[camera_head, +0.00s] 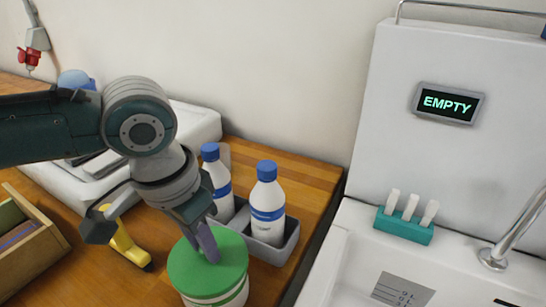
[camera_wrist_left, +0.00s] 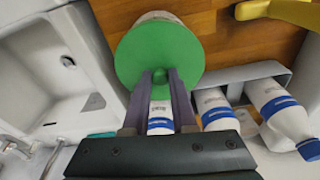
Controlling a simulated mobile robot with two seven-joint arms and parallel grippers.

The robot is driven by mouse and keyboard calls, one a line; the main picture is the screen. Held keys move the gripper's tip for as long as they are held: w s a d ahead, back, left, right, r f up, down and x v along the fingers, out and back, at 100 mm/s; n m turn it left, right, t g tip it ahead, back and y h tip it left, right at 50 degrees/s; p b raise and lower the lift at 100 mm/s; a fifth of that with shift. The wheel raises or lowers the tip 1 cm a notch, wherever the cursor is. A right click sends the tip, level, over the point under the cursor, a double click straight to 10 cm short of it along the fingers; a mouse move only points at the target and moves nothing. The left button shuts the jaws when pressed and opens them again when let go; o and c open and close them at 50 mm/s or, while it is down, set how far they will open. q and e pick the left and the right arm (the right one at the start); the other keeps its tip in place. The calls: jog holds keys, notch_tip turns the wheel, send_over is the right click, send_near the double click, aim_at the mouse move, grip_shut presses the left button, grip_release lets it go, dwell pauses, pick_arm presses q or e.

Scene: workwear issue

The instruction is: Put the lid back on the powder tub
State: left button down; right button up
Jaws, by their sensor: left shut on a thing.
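The round green lid (camera_head: 208,264) with a small knob is over the powder tub (camera_head: 222,297), a white tub with a green band. My left gripper (camera_head: 208,248) comes down from above, its fingers shut on the lid's knob. In the left wrist view the lid (camera_wrist_left: 160,45) looks like a green disc at the fingertips of my left gripper (camera_wrist_left: 158,75), and a bit of the tub (camera_wrist_left: 158,16) shows past its far edge. I cannot tell whether the lid rests fully on the rim. My right gripper is not in view.
A grey caddy (camera_head: 282,247) with white-and-blue bottles (camera_head: 267,205) stands close behind the tub. A yellow tool (camera_head: 126,245) lies to the left, near a wooden box (camera_head: 40,262). A white sink unit (camera_head: 345,250) with a display reading EMPTY (camera_head: 448,103) is at the right.

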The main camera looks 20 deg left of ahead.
pick_arm(q)
jog(key=c, duration=0.6)
grip_release()
jog(key=shift+c, duration=0.2)
jog(key=shift+o, duration=0.4)
jog(key=o, duration=0.4)
notch_tip(320, 180, up, 7)
jog(key=p, duration=0.8)
